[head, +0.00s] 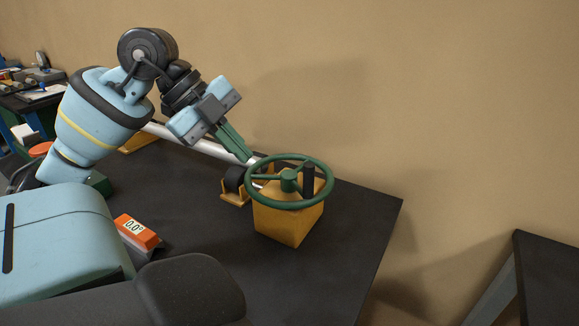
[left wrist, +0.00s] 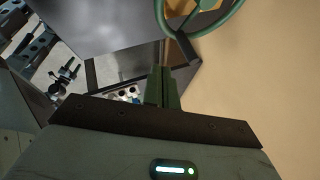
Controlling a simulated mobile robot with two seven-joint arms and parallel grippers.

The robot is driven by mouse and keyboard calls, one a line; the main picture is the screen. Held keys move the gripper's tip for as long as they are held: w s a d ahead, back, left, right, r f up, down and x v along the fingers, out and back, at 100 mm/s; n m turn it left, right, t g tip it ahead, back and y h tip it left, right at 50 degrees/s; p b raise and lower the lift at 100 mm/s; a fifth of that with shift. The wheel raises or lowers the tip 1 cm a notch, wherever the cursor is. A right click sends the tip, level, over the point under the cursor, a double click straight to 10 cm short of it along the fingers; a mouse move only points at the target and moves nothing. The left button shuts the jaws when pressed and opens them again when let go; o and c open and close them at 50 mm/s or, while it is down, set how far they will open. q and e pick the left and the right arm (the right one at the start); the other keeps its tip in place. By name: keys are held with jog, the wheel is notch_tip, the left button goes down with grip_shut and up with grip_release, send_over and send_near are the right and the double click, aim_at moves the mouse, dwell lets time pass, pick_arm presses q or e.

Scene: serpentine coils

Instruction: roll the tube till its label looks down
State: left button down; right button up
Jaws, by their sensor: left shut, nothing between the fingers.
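The silver tube (head: 205,147) lies along the back of the dark table, partly behind my left arm and gripper. No label shows on the part that I see. Its right end is near a green handwheel (head: 319,196) with a black upright handle (head: 308,180), mounted on a yellow block (head: 288,223). My left gripper (head: 246,157) is shut and empty, its green fingers pointing down at the wheel's back left rim. In the left wrist view the closed fingers (left wrist: 162,72) are below the wheel (left wrist: 228,22); I cannot tell whether they touch it. My right gripper is out of view.
A black roller (head: 234,179) in a yellow bracket stands left of the block. An orange gauge (head: 137,231) reading 0.0° sits at the table's front left. The dark table (head: 225,265) is clear in front of the block. Another dark table (head: 548,268) stands at right.

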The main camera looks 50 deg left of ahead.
aim_at(306, 185)
pick_arm(q)
jog(key=shift+s+n, duration=0.1)
jog(key=shift+n, duration=0.2)
jog(key=shift+w+d+f+b, duration=0.2)
jog(key=shift+w+d+f, duration=0.5)
jog(key=shift+w+f, duration=0.7)
jog(key=shift+w+d+f+b, duration=0.15)
jog(key=shift+w+d+f, duration=0.6)
jog(key=shift+w+f, duration=0.6)
jog(key=shift+w+d+f+b, duration=0.2)
jog(key=shift+w+d+f, duration=0.5)
jog(key=shift+w+f, duration=0.65)
jog(key=shift+w+r, duration=0.1)
jog(key=shift+w, duration=0.15)
jog(key=shift+w, duration=0.2)
jog(key=shift+w+d, duration=0.25)
jog(key=shift+w, duration=0.2)
jog(key=shift+s+a, duration=0.1)
